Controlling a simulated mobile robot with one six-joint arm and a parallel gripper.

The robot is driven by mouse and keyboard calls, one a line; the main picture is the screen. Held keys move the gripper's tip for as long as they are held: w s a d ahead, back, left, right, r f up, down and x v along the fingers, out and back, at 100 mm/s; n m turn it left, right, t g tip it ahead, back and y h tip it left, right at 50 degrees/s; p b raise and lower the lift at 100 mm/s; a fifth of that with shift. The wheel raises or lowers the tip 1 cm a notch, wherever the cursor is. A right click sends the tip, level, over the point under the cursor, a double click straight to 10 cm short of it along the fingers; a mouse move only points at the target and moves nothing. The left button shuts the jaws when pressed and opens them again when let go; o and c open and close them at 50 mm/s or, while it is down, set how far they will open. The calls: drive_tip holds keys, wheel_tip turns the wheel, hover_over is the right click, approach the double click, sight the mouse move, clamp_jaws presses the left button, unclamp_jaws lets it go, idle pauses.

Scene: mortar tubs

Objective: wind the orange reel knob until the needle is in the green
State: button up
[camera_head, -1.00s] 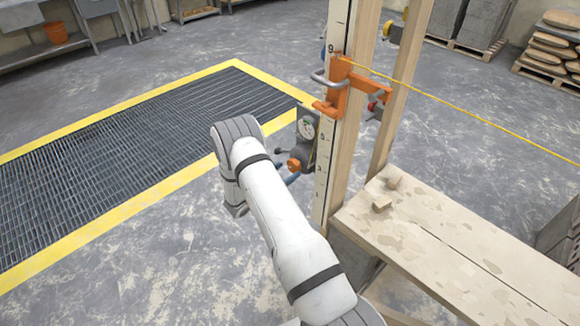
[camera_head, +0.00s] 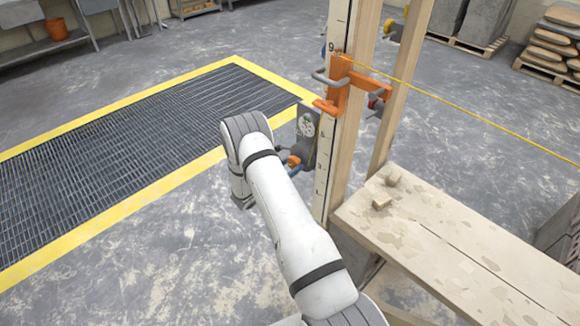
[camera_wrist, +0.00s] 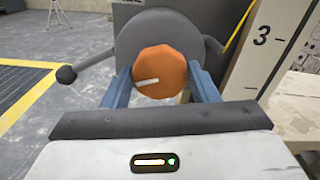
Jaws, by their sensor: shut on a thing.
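The orange reel knob (camera_wrist: 160,72) faces me in the wrist view, with a white mark pointing left on its face. It sits in front of a round grey reel (camera_wrist: 178,30) with a crank arm and dark ball (camera_wrist: 67,75) at left. My gripper (camera_wrist: 160,88) has its blue fingers on both sides of the knob, shut on it. In the head view the knob (camera_head: 294,162) is partly hidden by my arm. The gauge dial (camera_head: 306,126) is on the grey reel box; its needle is too small to read.
A numbered white staff (camera_head: 323,180) stands on a wooden post beside the reel. An orange clamp (camera_head: 340,85) holds a yellow line (camera_head: 470,118) running right. A wooden bench (camera_head: 450,235) is at right. Open floor and a yellow-edged grating (camera_head: 130,140) lie left.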

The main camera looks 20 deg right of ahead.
drive_tip(key=shift+c, duration=0.6)
drive_tip(key=m+b, duration=0.1)
drive_tip(key=b, duration=0.1)
drive_tip(key=m+b, duration=0.1)
drive_tip(key=shift+f+b, duration=0.35)
drive_tip(key=shift+b, duration=0.05)
drive_tip(key=shift+r+m+b, duration=0.1)
drive_tip(key=shift+m+b, duration=0.7)
drive_tip(key=shift+b, duration=0.25)
drive_tip(key=shift+r+m+b, duration=0.2)
drive_tip(key=shift+m+b, duration=0.25)
drive_tip(key=shift+m, duration=0.15)
drive_tip(key=o, duration=1)
drive_tip(key=b+v, duration=0.1)
drive_tip(key=v, duration=0.6)
drive_tip(key=shift+a, duration=0.4)
